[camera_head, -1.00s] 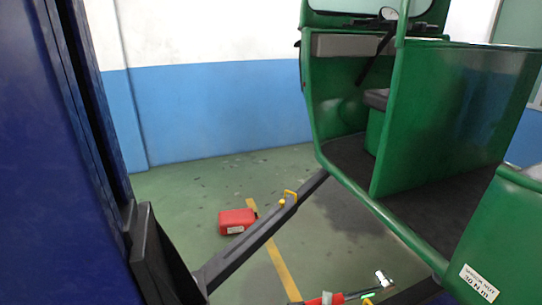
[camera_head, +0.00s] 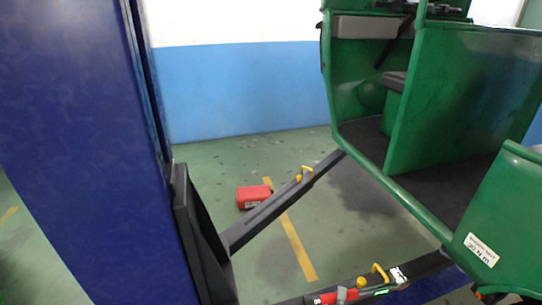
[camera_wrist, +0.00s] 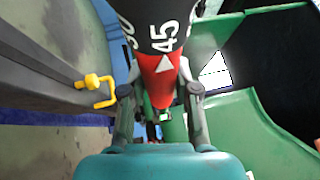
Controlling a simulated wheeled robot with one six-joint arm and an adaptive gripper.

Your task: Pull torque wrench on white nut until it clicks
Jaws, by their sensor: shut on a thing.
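In the wrist view, my gripper (camera_wrist: 160,95) is shut on a torque wrench (camera_wrist: 163,62). The wrench part between the fingers is red with a white triangle, under a black sleeve marked 45. The far part of the wrench is hidden behind the grip. In the head view, a red and black tool (camera_head: 335,297) with a small green light lies along the near lift arm at the bottom edge. I cannot tell whether it is the same wrench. My gripper is not clearly seen there. I cannot make out the white nut for certain; a small white patch (camera_head: 398,275) shows beside the tool.
A blue lift post (camera_head: 95,150) stands at the left. Dark lift arms (camera_head: 265,215) with yellow handles reach from it under the green rickshaw (camera_head: 450,110). A white label (camera_head: 481,250) is on its side.

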